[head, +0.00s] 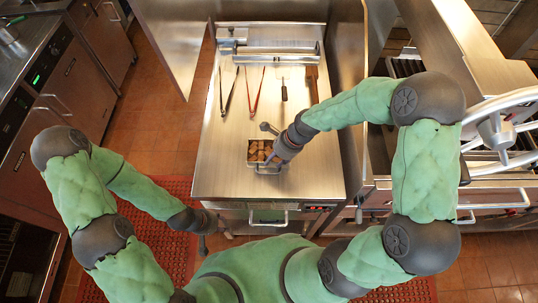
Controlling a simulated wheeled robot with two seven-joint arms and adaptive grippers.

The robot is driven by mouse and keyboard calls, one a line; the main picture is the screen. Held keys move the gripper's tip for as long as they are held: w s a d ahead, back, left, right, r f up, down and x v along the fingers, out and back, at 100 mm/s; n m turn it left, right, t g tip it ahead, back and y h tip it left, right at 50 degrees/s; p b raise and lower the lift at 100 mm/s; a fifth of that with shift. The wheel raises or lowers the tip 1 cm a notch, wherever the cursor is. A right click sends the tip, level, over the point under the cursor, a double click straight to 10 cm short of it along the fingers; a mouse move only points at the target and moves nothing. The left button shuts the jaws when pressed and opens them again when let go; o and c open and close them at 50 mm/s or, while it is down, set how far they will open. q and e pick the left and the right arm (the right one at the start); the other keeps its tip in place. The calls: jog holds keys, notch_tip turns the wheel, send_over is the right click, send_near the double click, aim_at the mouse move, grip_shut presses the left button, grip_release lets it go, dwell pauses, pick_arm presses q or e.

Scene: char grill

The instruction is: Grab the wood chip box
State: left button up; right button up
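The wood chip box (249,160) is a small metal box filled with brown chunks. It sits on the steel counter (220,178), towards the front and near its middle. My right gripper (267,147) reaches in from the right, with its fingers spread at the box's right side. One finger is by the box's far right corner and the other is near its front right edge. Whether they touch it I cannot tell. My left gripper (213,238) is open and empty, low at the counter's front left corner, away from the box.
Black tongs (230,93), red tongs (257,93), a dark-handled tool (284,90) and a wooden-handled tool (312,83) lie behind the box. A metal roll holder (277,47) stands at the back. A grill with a wheel (497,132) is at right. The counter's left front is clear.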

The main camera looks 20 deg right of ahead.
jog(key=x, duration=0.4)
jog(key=shift+w+a+f+b, duration=0.25)
jog(key=shift+a+f+b, duration=0.05)
jog(key=shift+b, duration=0.1)
grip_shut()
jog(key=shift+r, duration=0.1)
